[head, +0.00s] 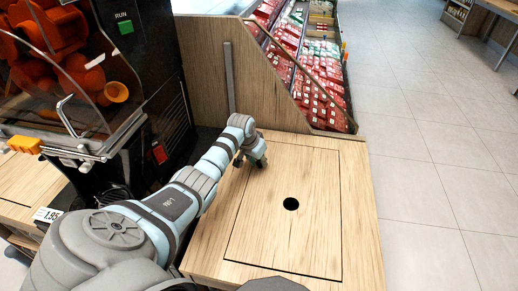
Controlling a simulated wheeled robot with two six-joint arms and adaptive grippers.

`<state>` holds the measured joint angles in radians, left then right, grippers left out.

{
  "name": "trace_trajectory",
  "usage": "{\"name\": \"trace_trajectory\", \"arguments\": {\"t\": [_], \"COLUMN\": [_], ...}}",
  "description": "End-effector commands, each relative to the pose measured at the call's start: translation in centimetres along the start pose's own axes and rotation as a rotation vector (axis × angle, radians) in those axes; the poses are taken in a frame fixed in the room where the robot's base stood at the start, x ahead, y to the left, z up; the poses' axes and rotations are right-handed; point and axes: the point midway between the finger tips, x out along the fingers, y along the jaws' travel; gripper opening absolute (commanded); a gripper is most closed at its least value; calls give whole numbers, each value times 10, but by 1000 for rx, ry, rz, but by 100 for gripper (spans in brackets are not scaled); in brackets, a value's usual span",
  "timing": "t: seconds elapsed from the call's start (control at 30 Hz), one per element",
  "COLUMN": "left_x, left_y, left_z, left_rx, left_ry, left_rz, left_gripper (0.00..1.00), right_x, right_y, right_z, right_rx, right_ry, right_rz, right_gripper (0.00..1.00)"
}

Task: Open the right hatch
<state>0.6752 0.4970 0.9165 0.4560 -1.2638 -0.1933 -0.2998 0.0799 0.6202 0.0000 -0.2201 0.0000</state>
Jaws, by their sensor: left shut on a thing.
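The right hatch (315,235) is a light wooden panel with a thin dark outline, lying flat in the counter top (362,235). A round black hole (291,204) is near its middle. My left gripper (252,163) is at the far left corner of the hatch, away from the hole. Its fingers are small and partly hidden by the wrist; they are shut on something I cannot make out. My right gripper is not in view.
The orange juicer (125,110) stands at the left, with oranges behind a clear cover and a metal handle (70,115). A wooden side panel (205,65) rises behind the counter. Shelves of red packages (305,90) stand beyond it. Tiled floor (430,190) is clear on the right.

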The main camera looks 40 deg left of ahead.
Motion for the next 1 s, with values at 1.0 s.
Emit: {"name": "trace_trajectory", "arguments": {"t": [1.0], "left_x": [-105], "left_y": [45], "left_z": [-65], "left_rx": [156], "left_ry": [-161], "left_rz": [-370], "left_gripper": [0], "right_x": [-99], "right_y": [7], "right_z": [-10], "right_rx": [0], "right_ry": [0], "right_rz": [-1], "right_gripper": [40]}}
